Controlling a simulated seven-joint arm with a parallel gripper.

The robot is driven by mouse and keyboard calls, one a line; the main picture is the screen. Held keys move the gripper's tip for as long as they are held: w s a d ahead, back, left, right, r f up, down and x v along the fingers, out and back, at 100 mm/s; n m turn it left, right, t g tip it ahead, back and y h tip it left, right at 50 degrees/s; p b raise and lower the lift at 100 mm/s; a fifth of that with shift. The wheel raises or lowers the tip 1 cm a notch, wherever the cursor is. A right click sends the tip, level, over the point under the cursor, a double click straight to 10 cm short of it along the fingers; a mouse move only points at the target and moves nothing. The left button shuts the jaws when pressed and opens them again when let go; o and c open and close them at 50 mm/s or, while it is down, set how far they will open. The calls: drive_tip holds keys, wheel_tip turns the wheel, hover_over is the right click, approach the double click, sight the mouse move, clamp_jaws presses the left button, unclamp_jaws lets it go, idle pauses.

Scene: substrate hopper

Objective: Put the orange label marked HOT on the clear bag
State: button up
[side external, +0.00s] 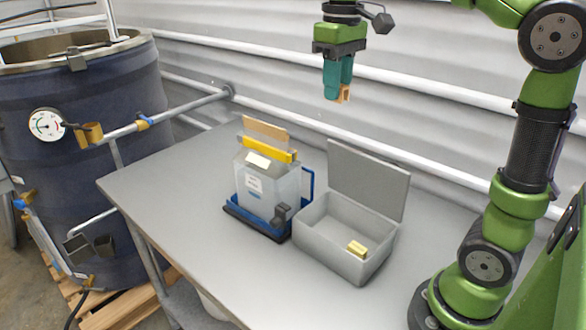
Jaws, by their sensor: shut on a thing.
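My gripper (340,90) hangs high above the table, behind and right of the bag, with its teal fingers pointing down. It is shut on a small orange piece, the orange label (344,94), at the fingertips. Any marking on it is too small to read. The clear bag (285,185) stands upright on the table in a blue holder (243,203). The gripper and orange label are well apart from the bag.
A grey open box (318,242) with its lid (368,178) raised stands right of the bag; a small yellow block (357,248) lies inside. A tan board (265,131) rises behind the clip. A dark drum (85,150) stands at left. The table (185,180) is clear left of the bag.

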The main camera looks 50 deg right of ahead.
drive_tip(key=n, duration=0.1)
hover_over(279, 132)
drive_tip(key=shift+w+d+f, duration=0.15)
drive_tip(key=shift+f, duration=2.6)
drive_tip(key=shift+w+d+f, duration=0.15)
drive_tip(key=shift+f, duration=2.6)
drive_tip(key=shift+f, duration=0.15)
drive_tip(key=o, duration=1.3)
drive_tip(key=shift+r, duration=2.3)
